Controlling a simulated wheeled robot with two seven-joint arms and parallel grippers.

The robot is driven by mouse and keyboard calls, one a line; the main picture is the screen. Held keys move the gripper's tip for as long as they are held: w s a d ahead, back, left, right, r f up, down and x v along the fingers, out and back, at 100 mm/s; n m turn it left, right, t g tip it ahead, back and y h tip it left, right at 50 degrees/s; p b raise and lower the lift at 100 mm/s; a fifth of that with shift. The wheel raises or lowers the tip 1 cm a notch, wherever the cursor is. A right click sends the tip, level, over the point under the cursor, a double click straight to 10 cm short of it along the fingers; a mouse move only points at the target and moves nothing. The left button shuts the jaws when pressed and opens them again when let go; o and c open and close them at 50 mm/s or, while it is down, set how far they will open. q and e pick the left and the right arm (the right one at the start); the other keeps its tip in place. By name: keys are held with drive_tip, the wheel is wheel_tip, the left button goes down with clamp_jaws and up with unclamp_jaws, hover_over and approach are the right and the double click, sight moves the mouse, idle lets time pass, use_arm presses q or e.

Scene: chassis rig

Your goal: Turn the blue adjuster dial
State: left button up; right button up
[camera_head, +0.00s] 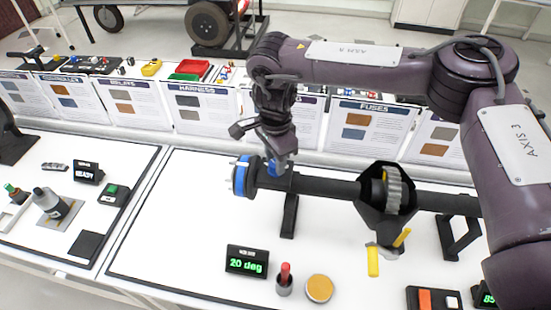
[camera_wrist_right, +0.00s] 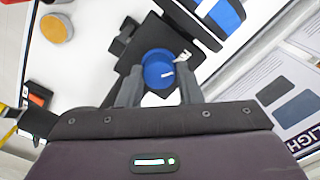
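The blue adjuster dial (camera_head: 271,167) sits on the dark axle tube, just right of its blue-ringed left end. My right gripper (camera_head: 279,155) reaches down over it and partly hides it. The gripper looks open, with the fingers close to the dial; contact is not clear. A display (camera_head: 247,262) reads "20 deg". My left gripper is not in view.
The axle has a housing with a gear (camera_head: 394,190) at its middle and rests on black stands. A red-topped joystick (camera_head: 285,277), an orange disc (camera_head: 319,288) and an orange switch box (camera_head: 424,300) stand in front.

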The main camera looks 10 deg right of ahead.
drive_tip(key=o, duration=0.4)
wheel_tip(320, 180, up, 8)
drive_tip(key=shift+f+b, duration=0.1)
drive_tip(key=shift+b, duration=0.45)
